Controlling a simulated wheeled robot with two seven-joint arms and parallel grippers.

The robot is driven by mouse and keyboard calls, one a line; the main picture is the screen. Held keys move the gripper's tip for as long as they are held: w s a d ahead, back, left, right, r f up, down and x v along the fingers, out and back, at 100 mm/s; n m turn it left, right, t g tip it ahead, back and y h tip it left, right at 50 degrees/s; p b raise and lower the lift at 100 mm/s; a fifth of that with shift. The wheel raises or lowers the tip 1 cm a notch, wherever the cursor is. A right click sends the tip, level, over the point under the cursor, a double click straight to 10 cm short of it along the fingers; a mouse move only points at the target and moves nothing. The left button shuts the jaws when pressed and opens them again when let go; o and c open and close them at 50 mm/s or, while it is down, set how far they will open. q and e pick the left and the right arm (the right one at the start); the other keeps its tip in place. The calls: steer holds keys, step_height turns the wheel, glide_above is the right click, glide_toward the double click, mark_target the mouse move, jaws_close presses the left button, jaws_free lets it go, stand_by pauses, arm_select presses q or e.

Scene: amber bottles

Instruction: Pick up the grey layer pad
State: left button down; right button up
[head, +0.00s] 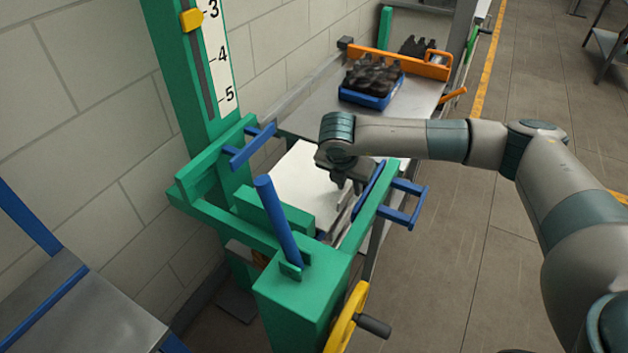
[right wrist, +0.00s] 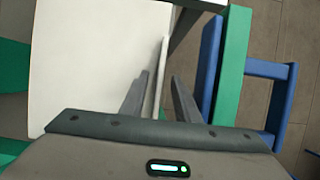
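The layer pad (head: 298,184) shows as a pale, flat sheet lying inside the green frame in the head view. It also fills much of the left of the right wrist view (right wrist: 90,65). A thin pale upright edge (right wrist: 162,85) stands along its right side; I cannot tell if it is part of the pad. My right gripper (head: 346,203) points down at the pad's right side. In the right wrist view its two fingers (right wrist: 159,76) are apart, with the upright edge between them and gaps visible. My left gripper is not in view.
A green stand (head: 300,300) with blue handles (head: 278,222) and a yellow handwheel (head: 345,318) surrounds the pad closely. A block wall is at left; open floor is right.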

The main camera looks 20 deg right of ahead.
jaws_close()
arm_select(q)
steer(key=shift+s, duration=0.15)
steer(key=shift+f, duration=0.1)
arm_select(e)
steer(key=shift+r, duration=0.15)
